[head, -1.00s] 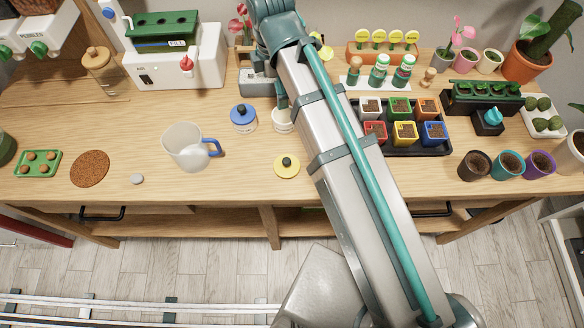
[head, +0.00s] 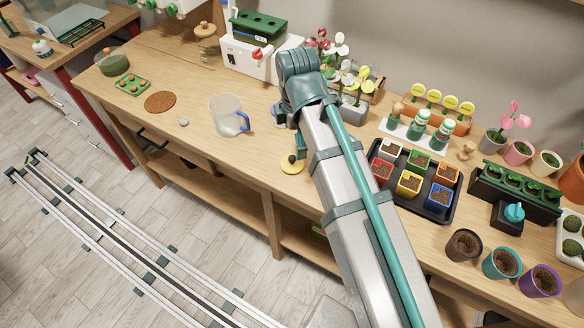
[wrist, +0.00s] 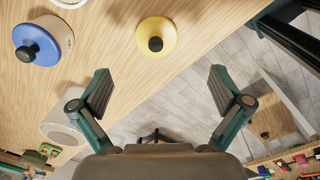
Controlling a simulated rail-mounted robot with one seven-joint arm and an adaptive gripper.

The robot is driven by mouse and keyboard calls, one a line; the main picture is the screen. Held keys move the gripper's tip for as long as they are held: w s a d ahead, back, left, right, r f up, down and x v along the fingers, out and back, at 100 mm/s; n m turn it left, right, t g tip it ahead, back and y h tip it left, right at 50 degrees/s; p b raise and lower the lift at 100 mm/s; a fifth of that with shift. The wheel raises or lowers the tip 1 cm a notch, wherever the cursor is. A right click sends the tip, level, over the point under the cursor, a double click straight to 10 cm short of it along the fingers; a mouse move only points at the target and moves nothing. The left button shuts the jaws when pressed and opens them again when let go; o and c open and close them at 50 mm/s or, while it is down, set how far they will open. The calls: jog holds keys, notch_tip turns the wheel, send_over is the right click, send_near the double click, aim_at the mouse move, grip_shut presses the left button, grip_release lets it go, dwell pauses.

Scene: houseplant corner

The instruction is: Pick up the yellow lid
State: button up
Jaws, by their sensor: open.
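The yellow lid (head: 291,167) lies flat on the wooden bench near its front edge, with a dark round knob on top. In the wrist view the yellow lid (wrist: 168,27) is whole and unobstructed, at the top centre. My gripper (wrist: 160,91) is open and empty, its two fingers spread wide. The lid shows beyond the fingertips, roughly centred between them and apart from them. In the head view a dark part of my gripper overlaps the lid's far side, and my arm hides much of the bench behind it.
A pot with a blue lid (wrist: 36,46) stands left of the yellow lid in the wrist view. A clear jug with a blue handle (head: 226,116) stands to the left on the bench. A seedling tray (head: 440,208) is to the right. The bench's front edge is close to the lid.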

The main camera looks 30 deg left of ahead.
aim_at(293, 158)
jog(key=shift+w+a+f+p, duration=0.15)
jog(key=shift+f+p, duration=0.2)
jog(key=shift+f, duration=1.25)
jog(key=shift+s+a+f+p, duration=0.15)
jog(key=shift+f+p, duration=0.2)
jog(key=shift+f, duration=1.2)
jog(key=shift+w+a+f+p, duration=0.15)
jog(key=shift+f+p, duration=0.2)
jog(key=shift+f, duration=1.25)
jog(key=shift+c, duration=0.2)
jog(key=c, duration=1.2)
